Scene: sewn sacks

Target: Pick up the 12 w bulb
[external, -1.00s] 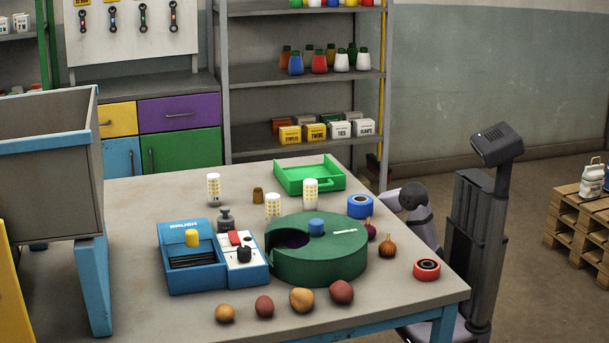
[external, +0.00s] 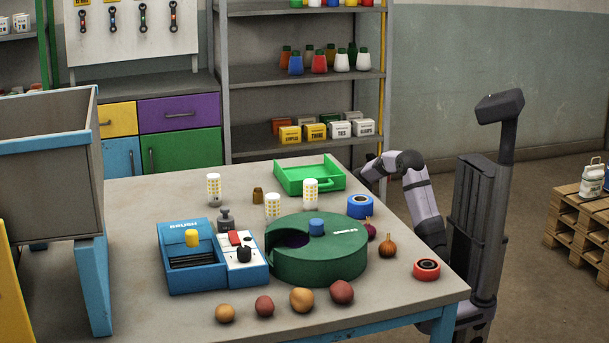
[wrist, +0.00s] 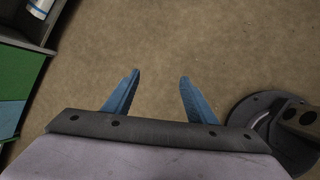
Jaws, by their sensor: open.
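Three white corn-style bulbs with yellow dots stand upright on the table: a left bulb (external: 214,189), a middle bulb (external: 273,207) and a right bulb (external: 310,193). Their wattage markings are too small to read, so I cannot tell which is the 12 w one. My gripper (wrist: 159,79) is open and empty in the wrist view, its blue fingers apart over bare floor. In the external view my arm's end is beyond the table's right edge, near the green tray, with its fingers not clearly visible. No bulb shows in the wrist view.
A green tray (external: 309,180) lies behind the right bulb. A round green carousel (external: 320,262) and a blue box (external: 193,273) stand in front of the bulbs. Blue tape (external: 360,207), onions and potatoes lie around. The table's back left is clear.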

